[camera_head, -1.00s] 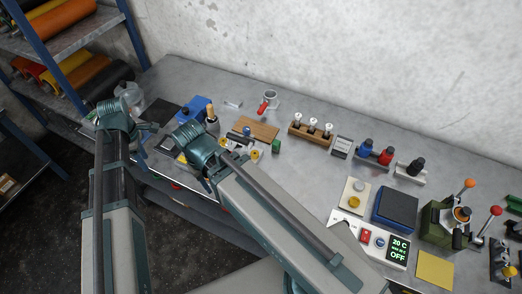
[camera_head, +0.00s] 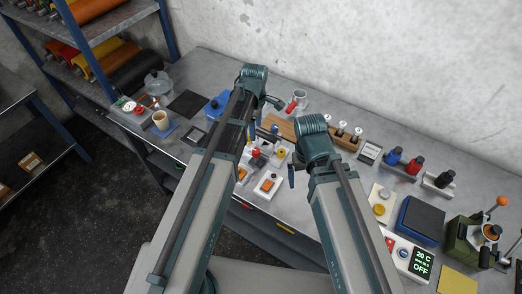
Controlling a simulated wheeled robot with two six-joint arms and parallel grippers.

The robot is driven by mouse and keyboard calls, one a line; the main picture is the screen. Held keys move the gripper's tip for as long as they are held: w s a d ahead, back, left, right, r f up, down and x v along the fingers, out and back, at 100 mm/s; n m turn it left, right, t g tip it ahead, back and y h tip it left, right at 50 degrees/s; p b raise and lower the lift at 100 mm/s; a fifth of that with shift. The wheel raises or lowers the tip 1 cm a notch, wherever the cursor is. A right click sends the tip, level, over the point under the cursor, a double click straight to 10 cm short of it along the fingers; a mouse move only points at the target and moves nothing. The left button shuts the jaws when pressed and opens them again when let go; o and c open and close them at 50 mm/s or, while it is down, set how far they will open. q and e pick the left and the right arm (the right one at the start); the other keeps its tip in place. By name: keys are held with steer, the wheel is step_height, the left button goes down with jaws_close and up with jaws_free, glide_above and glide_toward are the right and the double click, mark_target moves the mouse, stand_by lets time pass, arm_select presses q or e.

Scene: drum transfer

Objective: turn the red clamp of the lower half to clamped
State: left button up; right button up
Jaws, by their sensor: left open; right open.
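My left gripper (camera_head: 267,115) is open over the middle of the bench, partly hidden by its own arm. My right gripper (camera_head: 281,156) is open beside it, over a cluster of small parts. A small red-topped part (camera_head: 256,153) stands between the two arms, near the bench's front edge. The arms hide part of this area. Neither gripper visibly holds anything.
A beige cup (camera_head: 161,120) stands on the left. A green device with an orange-knobbed lever (camera_head: 460,232) and a blue box (camera_head: 421,221) are at right.

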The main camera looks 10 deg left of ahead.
mark_target(256, 150)
arm_select(q)
step_height(256, 150, down, 14)
steer(key=b, duration=1.3)
steer(key=shift+r, duration=0.2)
arm_select(e)
step_height(256, 150, down, 14)
steer(key=shift+r, duration=0.25)
arm_select(q)
steer(key=shift+r, duration=0.1)
jaws_close()
